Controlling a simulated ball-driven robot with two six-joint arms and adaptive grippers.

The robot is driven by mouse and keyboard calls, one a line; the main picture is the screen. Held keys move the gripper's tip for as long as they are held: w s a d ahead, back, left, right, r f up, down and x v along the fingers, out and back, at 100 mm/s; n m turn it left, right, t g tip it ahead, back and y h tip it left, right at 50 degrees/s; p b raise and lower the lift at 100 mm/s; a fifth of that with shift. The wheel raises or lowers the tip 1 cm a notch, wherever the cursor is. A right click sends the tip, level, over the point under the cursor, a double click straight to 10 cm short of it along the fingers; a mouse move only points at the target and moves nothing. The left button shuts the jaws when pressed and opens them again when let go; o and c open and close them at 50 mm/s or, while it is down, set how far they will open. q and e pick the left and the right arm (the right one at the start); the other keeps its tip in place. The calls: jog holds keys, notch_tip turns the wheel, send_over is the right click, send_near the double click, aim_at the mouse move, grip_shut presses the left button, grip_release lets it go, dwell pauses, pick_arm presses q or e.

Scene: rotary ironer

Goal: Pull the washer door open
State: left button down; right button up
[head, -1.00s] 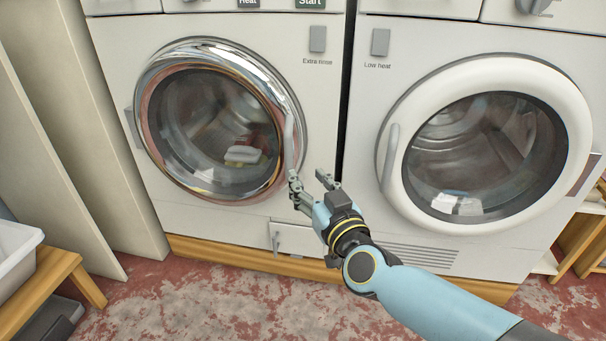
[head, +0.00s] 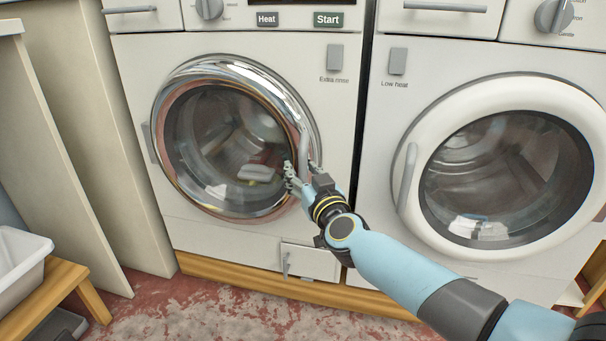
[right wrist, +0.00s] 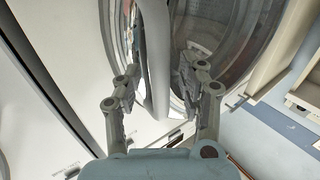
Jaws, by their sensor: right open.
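The washer door (head: 171,95) is a round chrome ring with dark glass on the left machine, and it looks shut. Its upright grey handle (head: 304,145) is on the ring's right side. My right gripper (head: 302,172) is open at the handle's lower end, with one finger on each side of it. In the right wrist view the handle (right wrist: 155,50) runs between the two spread fingers of the gripper (right wrist: 157,80), with gaps showing beside it. Whether either finger touches it, I cannot tell. My left gripper is not in view.
A second machine with a white round door (head: 408,125) stands to the right. A small flap (head: 311,262) is below the washer door. A wooden bench (head: 62,285) with a white tub (head: 22,262) is at lower left, beside tall pale panels (head: 90,130).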

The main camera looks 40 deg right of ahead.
jog(key=shift+c, duration=0.5)
grip_shut()
jog(key=shift+f, duration=0.15)
